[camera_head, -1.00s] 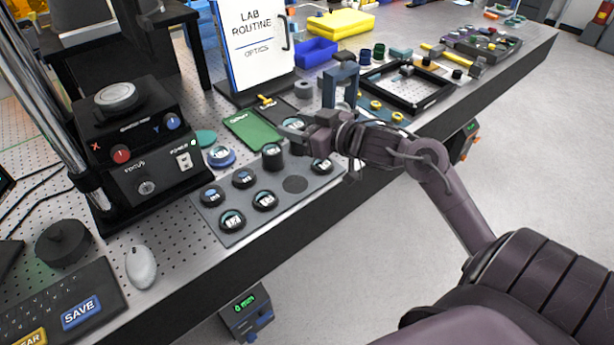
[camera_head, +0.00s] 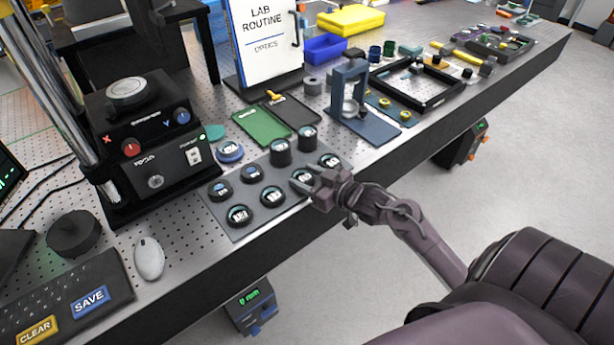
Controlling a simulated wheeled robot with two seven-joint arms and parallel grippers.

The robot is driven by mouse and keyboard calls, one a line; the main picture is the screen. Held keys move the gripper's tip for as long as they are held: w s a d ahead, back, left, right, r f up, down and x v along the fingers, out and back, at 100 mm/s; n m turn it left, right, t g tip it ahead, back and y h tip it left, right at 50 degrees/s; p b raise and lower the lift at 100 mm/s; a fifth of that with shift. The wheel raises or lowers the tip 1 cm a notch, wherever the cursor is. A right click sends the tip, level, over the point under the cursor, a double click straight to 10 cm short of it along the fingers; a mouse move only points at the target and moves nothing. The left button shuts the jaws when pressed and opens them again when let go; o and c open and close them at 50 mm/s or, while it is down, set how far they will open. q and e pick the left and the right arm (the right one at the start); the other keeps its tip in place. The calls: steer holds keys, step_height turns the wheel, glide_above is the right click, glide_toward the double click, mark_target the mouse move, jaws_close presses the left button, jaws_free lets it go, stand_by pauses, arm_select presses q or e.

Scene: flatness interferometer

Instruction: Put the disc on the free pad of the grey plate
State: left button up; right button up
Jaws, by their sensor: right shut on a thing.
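The grey plate (camera_head: 246,229) lies near the front edge of the bench, with several dark round discs with pale glassy tops on it. My right gripper (camera_head: 302,182) is over the plate's right front part, shut on a disc (camera_head: 301,174). The held disc is at the spot of the bare dark pad, which it and the fingers largely hide. I cannot tell whether it touches the pad. My left gripper is not in view.
Two taller dark cylinders (camera_head: 281,152) (camera_head: 307,139) stand at the plate's back edge. A blue-rimmed disc (camera_head: 229,151) and a green card (camera_head: 262,128) lie behind. A blue stand (camera_head: 350,95) is at the right; the black instrument (camera_head: 150,150) is at the left.

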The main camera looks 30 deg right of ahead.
steer(key=shift+f, duration=0.15)
steer(key=o, duration=1)
steer(key=shift+r, duration=0.2)
steer(key=b+v, duration=0.1)
steer(key=v, duration=1.1)
